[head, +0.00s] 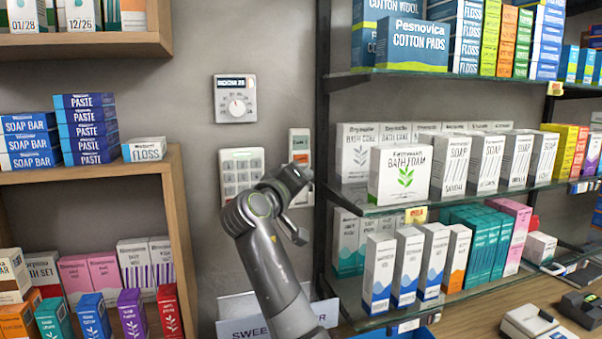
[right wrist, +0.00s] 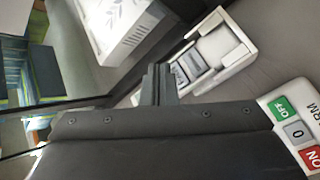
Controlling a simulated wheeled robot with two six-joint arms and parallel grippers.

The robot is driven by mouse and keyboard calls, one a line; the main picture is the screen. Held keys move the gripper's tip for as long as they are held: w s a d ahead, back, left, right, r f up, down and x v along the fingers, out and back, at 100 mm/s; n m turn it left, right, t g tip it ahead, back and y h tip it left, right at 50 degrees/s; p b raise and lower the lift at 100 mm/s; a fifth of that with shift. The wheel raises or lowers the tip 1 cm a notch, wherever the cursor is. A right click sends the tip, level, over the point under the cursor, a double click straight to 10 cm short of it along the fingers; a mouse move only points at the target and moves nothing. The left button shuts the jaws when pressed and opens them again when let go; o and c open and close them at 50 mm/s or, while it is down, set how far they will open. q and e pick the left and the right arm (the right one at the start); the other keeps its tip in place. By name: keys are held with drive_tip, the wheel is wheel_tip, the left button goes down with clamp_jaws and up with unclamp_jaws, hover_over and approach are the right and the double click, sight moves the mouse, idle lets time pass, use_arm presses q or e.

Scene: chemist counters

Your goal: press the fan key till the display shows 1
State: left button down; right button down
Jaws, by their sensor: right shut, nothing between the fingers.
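A narrow white wall panel (head: 300,143) with a small display at its top hangs beside the dark shelf post in the head view. Its display text is too small to read surely. My right arm covers its lower part. In the right wrist view a white panel (right wrist: 212,55) with grey keys, apparently the same one, lies just beyond my right gripper (right wrist: 158,80). The fingers are shut and empty, close to its keys; I cannot tell if they touch. The right gripper (head: 295,182) also shows in the head view. My left gripper is not in view.
A keypad panel (head: 242,168) and a dial thermostat (head: 235,98) are on the wall to the left. The keypad's OFF, 0 and ON keys (right wrist: 298,132) show in the right wrist view. Glass shelves with boxes (head: 400,174) stand close on the right, a wooden shelf (head: 180,220) on the left.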

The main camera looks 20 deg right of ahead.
drive_tip(key=shift+s+b, duration=0.35)
drive_tip(key=shift+s, duration=1.8)
